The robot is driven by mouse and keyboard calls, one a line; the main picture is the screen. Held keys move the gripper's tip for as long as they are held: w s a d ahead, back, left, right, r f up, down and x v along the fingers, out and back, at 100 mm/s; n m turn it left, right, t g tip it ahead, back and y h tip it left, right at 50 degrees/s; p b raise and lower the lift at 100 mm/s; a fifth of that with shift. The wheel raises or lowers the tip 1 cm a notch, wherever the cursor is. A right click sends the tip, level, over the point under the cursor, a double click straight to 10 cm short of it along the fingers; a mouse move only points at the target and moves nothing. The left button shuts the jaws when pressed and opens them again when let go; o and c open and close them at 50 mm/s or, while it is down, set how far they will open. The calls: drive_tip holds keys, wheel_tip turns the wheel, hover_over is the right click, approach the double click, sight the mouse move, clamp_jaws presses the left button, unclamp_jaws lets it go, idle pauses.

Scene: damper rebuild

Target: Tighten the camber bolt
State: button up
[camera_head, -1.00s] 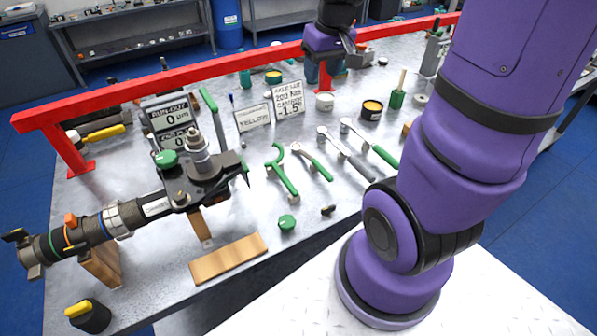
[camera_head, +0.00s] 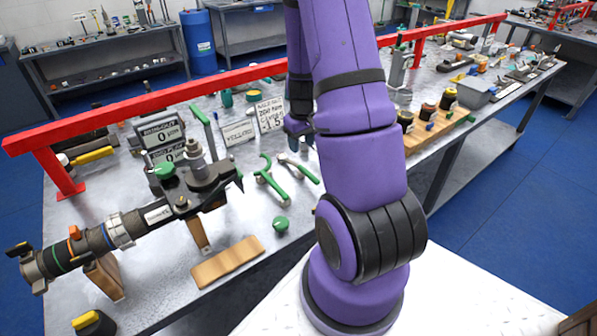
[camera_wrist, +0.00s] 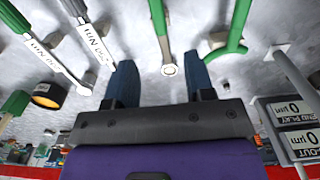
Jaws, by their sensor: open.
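The damper assembly (camera_head: 122,230) lies on the bench at left, propped on wooden blocks. Its dark bracket (camera_head: 208,181) is at its right end; I cannot tell for sure which bolt there is the camber bolt. My gripper (camera_head: 298,136) is over the tool area, partly hidden by my arm. In the wrist view my gripper (camera_wrist: 160,66) is open and empty. A green-handled wrench (camera_wrist: 162,38) has its ring end between and beyond the fingers. A green hook-shaped wrench (camera_wrist: 234,35) lies beside it. Two labelled torque wrenches (camera_wrist: 92,38) (camera_wrist: 50,62) lie to the left.
Two gauge displays (camera_head: 163,143) and a white sign (camera_head: 270,114) reading 200 Nm and camber 1.5 stand behind the tools. A red rail (camera_head: 150,101) runs along the bench back. A wooden block (camera_head: 228,262) and green cap (camera_head: 281,224) lie in front.

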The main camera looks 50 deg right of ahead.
sight(301, 166)
drive_tip(key=shift+f, duration=4.45)
clamp_jaws()
